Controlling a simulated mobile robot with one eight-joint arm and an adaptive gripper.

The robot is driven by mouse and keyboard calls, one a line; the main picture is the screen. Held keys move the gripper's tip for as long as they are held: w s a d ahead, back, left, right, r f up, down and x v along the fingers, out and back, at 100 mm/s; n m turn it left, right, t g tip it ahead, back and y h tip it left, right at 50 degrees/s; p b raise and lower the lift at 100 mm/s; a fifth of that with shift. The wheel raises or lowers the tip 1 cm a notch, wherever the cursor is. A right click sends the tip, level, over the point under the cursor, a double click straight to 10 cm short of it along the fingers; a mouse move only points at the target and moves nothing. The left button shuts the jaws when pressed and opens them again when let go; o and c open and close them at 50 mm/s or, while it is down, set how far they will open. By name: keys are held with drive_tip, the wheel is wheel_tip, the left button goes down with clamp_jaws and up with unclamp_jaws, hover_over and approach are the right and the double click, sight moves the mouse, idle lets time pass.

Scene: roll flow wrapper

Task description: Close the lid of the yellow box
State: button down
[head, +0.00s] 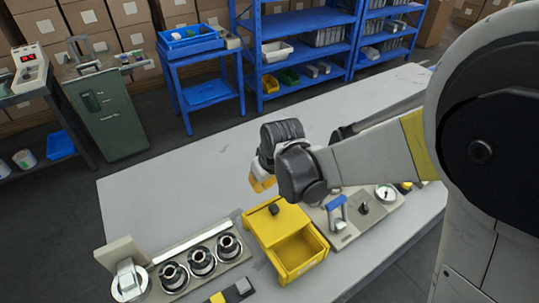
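The yellow box (312,266) stands near the front edge of the grey table. Its yellow lid (262,222), with a black knob (274,209) on top, covers the rear left part. The front right part of the box is open and its inside looks empty. My gripper (262,184), dark with yellow-orange fingertips, hangs behind the box and a little left of the knob. It appears apart from the lid. The fingers are small and partly overlapped, so I cannot tell whether they are open or shut.
Left of the box is a fixture with black-and-silver round parts (202,262) and a white-disc device (130,280). Right of it, a panel carries a blue handle (337,213) and a gauge (385,193). The table's left rear area (160,195) is clear.

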sight(285, 226)
drive_tip(key=s+d+f, duration=0.1)
drive_tip(key=s+d+f+b, duration=0.1)
drive_tip(key=shift+s, duration=0.3)
drive_tip(key=shift+s, duration=0.1)
drive_tip(key=s+d, duration=0.1)
drive_tip(key=s, duration=0.1)
drive_tip(key=s+d, duration=0.4)
drive_tip(key=s, duration=0.1)
drive_tip(key=shift+s+d, duration=0.1)
drive_tip(key=shift+d, duration=0.15)
